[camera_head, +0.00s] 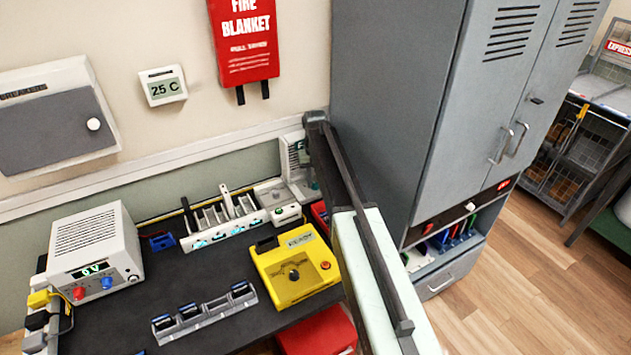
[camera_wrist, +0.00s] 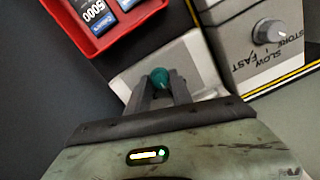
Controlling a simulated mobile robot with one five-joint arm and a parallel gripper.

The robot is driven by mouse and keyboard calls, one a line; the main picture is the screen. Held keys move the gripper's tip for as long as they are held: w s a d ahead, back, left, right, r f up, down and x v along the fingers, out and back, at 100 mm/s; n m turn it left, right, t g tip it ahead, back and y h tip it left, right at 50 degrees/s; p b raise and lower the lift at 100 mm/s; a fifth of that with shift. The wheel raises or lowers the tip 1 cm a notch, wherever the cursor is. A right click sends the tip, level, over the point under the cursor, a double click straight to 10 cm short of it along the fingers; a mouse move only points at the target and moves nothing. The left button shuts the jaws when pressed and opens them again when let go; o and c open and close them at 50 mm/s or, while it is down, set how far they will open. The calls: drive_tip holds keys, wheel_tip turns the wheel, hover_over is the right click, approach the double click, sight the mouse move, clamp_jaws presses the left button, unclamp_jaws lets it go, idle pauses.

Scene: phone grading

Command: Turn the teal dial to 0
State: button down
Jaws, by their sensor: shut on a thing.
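The teal dial (camera_wrist: 160,78) shows in the wrist view as a small round knob on a pale grey device (camera_wrist: 197,52). My gripper (camera_wrist: 160,92) is shut on the dial, with one finger on each side of it. The dial's pointer and its scale are hidden or too small to read. In the head view a bit of teal (camera_head: 315,185) shows at the foot of the pale device (camera_head: 292,152) by the wall, beside my arm. My fingertips cannot be made out in that view.
A red tray (camera_wrist: 107,43) with blue-labelled batteries lies close to my gripper's left. A grey box with a SLOW/FAST knob (camera_wrist: 268,31) stands to its right. A yellow box (camera_head: 285,283) and a battery rack (camera_head: 205,312) are on the dark bench. A grey cabinet (camera_head: 390,110) stands right.

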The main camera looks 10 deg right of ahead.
sight(315, 183)
drive_tip(key=n, duration=0.3)
drive_tip(key=shift+n, duration=0.4)
drive_tip(key=n, duration=0.4)
idle(0.3)
drive_tip(key=c, duration=1.1)
unclamp_jaws()
drive_tip(key=shift+c, duration=0.2)
wheel_tip(315, 183, up, 8)
drive_tip(key=p, duration=0.8)
drive_tip(key=shift+f, duration=0.1)
